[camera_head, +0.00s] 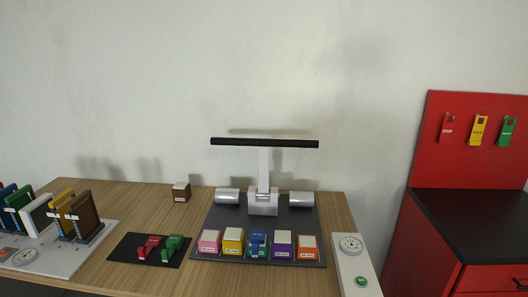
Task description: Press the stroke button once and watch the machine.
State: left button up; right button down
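A white panel (343,268) at the right end of the wooden table carries a round dial (350,244) and a green round button (361,282) with a small white label too small to read. I cannot tell for sure that this is the stroke button. The machine (263,190) stands left of it on a dark base plate: an upright light post with a black crossbar (264,143) on top and a silver cylinder (227,197) on either side. Neither of my grippers shows in the head view.
A row of several coloured, labelled blocks (258,244) sits along the base plate's front. A black mat (125,248) holds red and green pieces. A white board (75,257) with upright coloured plates is at left. A small brown block (181,192) stands behind. A red cabinet (440,165) with hanging tags is at right.

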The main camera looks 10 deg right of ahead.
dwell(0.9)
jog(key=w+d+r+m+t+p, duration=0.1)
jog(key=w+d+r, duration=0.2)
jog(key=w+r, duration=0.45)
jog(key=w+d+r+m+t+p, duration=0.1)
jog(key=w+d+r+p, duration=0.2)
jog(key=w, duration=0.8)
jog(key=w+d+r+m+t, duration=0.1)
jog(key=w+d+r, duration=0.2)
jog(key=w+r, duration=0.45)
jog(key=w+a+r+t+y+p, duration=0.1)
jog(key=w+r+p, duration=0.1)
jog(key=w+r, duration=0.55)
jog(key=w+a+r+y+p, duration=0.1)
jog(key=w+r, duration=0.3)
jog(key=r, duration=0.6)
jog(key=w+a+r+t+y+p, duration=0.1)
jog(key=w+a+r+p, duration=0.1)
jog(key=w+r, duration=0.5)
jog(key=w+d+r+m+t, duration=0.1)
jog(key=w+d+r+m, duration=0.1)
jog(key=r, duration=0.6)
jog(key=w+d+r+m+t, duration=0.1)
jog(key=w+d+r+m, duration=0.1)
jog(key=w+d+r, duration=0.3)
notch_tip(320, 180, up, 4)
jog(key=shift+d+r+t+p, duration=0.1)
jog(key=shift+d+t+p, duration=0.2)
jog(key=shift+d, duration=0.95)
